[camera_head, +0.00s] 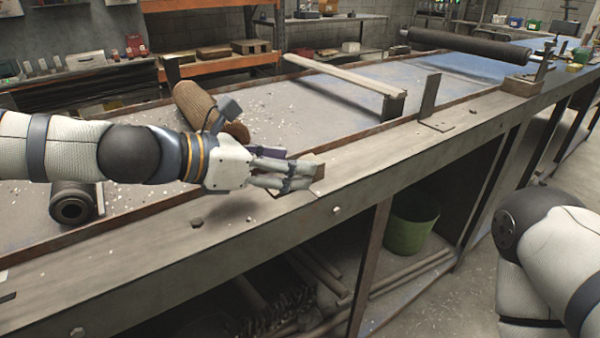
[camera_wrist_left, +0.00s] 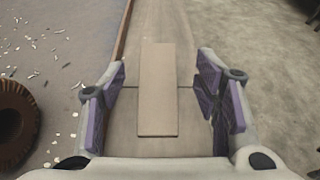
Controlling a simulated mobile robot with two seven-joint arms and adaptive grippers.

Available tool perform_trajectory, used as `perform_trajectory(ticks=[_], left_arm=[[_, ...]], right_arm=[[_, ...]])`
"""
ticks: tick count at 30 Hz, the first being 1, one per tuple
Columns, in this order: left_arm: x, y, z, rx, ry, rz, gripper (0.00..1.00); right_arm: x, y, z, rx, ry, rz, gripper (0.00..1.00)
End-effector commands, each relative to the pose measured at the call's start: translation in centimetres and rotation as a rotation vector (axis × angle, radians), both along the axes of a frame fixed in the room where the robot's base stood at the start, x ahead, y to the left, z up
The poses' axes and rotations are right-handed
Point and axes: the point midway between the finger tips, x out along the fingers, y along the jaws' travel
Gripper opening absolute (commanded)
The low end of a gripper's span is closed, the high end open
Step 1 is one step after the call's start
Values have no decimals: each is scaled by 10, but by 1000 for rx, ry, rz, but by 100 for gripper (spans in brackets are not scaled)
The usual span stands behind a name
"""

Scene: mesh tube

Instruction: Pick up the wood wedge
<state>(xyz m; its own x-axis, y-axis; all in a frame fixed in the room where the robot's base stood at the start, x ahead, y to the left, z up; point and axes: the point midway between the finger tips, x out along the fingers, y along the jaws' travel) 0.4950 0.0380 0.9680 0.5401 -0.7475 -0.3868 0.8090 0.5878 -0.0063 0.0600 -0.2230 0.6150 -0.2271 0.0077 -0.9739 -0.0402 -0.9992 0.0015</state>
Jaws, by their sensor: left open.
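The wood wedge (camera_wrist_left: 158,92) is a plain tan block, seen as a long rectangle in the left wrist view. It lies lengthwise on the bench's flat edge, between the spread fingers. My left gripper (camera_wrist_left: 160,98) is open, with one purple-padded finger on each side of the wedge and a gap to both. In the head view the left gripper (camera_head: 296,177) is low over the bench edge. The fingers hide most of the wedge there; a brown part of it (camera_head: 319,172) shows at the fingertips. My right arm shows at the lower right, its gripper out of frame.
A ribbed brown roll (camera_head: 200,108) and a dark hollow cylinder (camera_head: 73,203) lie on the bench (camera_head: 140,255) near my left arm. An upright metal bracket (camera_head: 431,100) stands further along the edge. A green bucket (camera_head: 411,222) sits below. Pale chips litter the bench top.

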Motion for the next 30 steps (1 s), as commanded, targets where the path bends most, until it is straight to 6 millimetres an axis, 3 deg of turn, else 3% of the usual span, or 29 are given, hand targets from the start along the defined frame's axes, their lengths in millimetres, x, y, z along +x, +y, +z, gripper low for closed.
perform_trajectory(ticks=[9, 16, 23, 30], left_arm=[[29, -38, -18, 1, -3, -1, 57], [31, -40, -15, 1, -8, 0, 57], [31, -40, -15, 0, -7, 0, 5], [31, -39, -15, 0, -7, 0, 5]], right_arm=[[-8, 0, -9, 0, 29, 0, 73], [-7, 0, -8, 0, 26, 1, 73], [-7, 0, -8, 0, 26, 1, 73], [-7, 0, -8, 0, 26, 1, 73]])
